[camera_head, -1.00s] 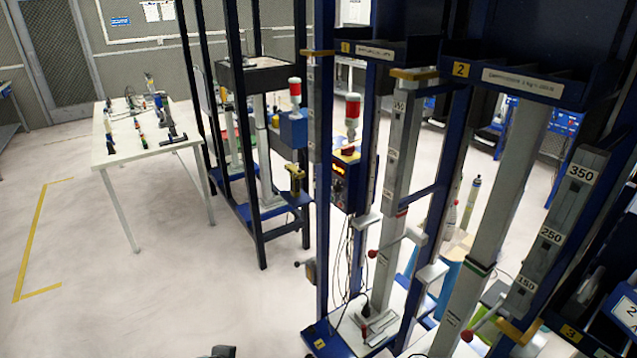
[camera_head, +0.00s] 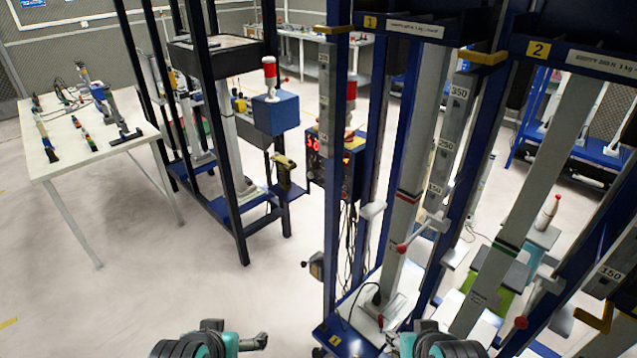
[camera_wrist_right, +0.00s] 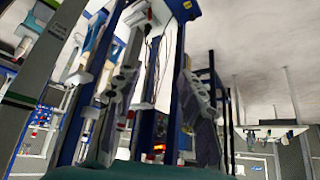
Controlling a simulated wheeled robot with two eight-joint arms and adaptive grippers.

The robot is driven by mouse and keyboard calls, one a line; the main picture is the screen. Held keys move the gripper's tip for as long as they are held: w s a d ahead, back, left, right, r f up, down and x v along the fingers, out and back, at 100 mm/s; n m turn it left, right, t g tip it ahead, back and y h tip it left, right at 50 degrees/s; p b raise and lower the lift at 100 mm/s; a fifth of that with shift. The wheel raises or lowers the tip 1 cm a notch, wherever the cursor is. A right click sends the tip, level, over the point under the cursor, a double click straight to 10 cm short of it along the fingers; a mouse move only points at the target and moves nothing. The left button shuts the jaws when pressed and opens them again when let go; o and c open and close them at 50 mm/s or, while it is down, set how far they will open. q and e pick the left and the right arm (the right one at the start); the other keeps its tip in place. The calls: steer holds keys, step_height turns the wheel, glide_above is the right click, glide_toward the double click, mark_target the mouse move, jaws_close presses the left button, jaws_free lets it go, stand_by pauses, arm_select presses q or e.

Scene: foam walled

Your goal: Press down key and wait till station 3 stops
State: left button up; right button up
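The blue control box (camera_head: 313,145) with lit red digits is on the blue frame left of centre in the head view, partly behind a post. No down key can be made out on it. Station 1's post base (camera_head: 335,340) and the station 2 label (camera_head: 538,49) show. The lit digits (camera_wrist_right: 158,148) appear beyond.
A white table (camera_head: 85,140) with tools stands at the left. A dark-framed rack (camera_head: 235,215) with a blue box and red lamp stands behind the posts. Levers with red knobs (camera_head: 401,248) stick out from the stations. Floor at lower left is clear.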

steer(key=shift+w+a, duration=0.1)
steer(key=shift+a, duration=0.1)
arm_select(q)
steer(key=shift+a, duration=0.15)
arm_select(e)
jaws_close()
steer(key=shift+d, duration=0.1)
stand_by(0.8)
